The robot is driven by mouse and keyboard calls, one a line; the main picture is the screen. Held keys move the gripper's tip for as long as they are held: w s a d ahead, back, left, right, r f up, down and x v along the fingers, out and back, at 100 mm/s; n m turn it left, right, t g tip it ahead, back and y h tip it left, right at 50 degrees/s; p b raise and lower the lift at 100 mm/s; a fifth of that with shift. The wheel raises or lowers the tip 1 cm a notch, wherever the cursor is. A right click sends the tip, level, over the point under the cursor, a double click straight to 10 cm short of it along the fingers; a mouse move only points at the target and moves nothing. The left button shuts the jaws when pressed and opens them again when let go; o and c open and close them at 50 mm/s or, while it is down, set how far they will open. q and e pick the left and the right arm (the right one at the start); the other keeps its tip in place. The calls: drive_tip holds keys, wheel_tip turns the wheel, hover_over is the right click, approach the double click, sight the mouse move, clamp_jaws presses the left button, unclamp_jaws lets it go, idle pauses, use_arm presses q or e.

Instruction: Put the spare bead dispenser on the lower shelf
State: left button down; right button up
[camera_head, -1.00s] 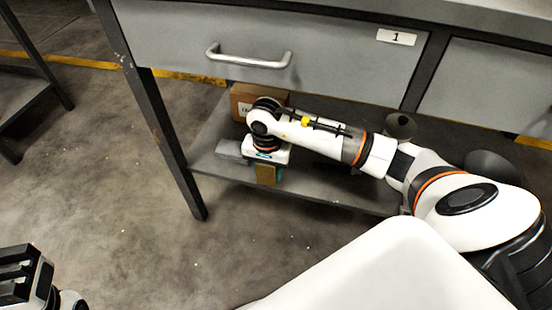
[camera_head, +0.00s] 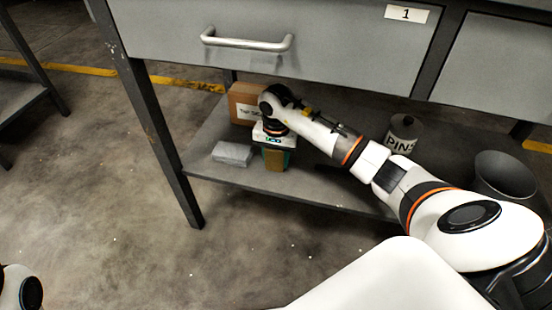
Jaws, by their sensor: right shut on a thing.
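The likely bead dispenser, a small teal and yellow-brown block (camera_head: 275,160), is at the lower shelf (camera_head: 315,185) under the drawer. My right gripper (camera_head: 274,144) reaches in over the shelf, points down and is shut on this block. The block looks upright; I cannot tell whether its bottom touches the shelf. The gripper and wrist hide its top. Of my left arm only a white and black part (camera_head: 20,288) shows at the lower left corner; its gripper is out of view.
A labelled cardboard box (camera_head: 243,101) stands behind the gripper. A grey block (camera_head: 232,153) lies to its left near the front edge. The drawer (camera_head: 270,50) overhangs the shelf.

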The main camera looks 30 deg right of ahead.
drive_tip(key=o, duration=1.4)
drive_tip(key=shift+f, duration=0.1)
